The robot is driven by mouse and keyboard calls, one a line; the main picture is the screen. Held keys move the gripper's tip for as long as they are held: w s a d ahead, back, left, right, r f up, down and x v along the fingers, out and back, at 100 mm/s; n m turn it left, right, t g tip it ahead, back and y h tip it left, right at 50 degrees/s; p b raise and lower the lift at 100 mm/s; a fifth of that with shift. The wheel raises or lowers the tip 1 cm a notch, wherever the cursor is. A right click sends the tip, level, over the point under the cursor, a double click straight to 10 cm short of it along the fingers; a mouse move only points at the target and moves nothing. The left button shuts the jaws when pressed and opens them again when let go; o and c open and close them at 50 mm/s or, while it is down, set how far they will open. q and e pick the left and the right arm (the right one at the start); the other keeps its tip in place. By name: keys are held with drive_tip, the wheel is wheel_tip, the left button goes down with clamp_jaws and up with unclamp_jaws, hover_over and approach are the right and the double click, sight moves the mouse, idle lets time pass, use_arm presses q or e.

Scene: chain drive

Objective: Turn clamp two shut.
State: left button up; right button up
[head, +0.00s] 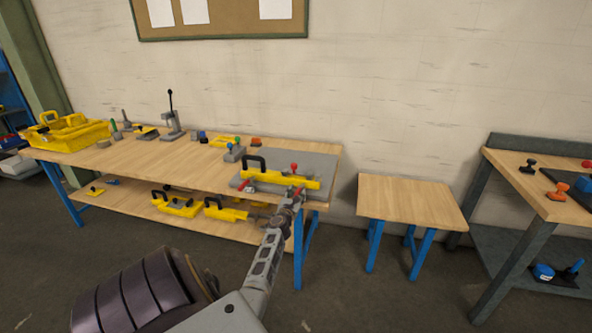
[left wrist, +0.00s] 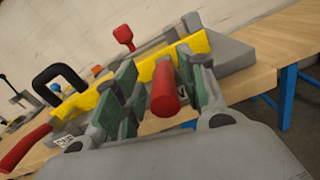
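A yellow fixture bar (head: 262,178) with a black handle lies on a grey plate (head: 318,167) at the bench's right end. Several red-handled clamps sit along it; I see no number marking clamp two. My left gripper (head: 291,196) is at the bar's front right. In the left wrist view its green-padded fingers (left wrist: 165,98) are open on either side of a red clamp handle (left wrist: 164,88), which points towards the camera. Whether a pad touches it I cannot tell. Another red handle (left wrist: 123,36) stands upright behind the bar, and one (left wrist: 22,149) lies at lower left. My right gripper is out of view.
The wooden bench (head: 190,162) holds a yellow tray (head: 68,135), a lever press (head: 172,122) and small parts to the left. Yellow items (head: 177,204) lie on its lower shelf. A small bare table (head: 405,198) and another bench (head: 530,190) stand at right.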

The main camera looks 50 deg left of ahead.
use_arm(q)
drive_tip(key=shift+d, duration=0.2)
drive_tip(key=v, duration=1.1)
drive_tip(key=shift+s, duration=0.4)
idle(0.5)
drive_tip(key=shift+d, duration=0.1)
idle(0.7)
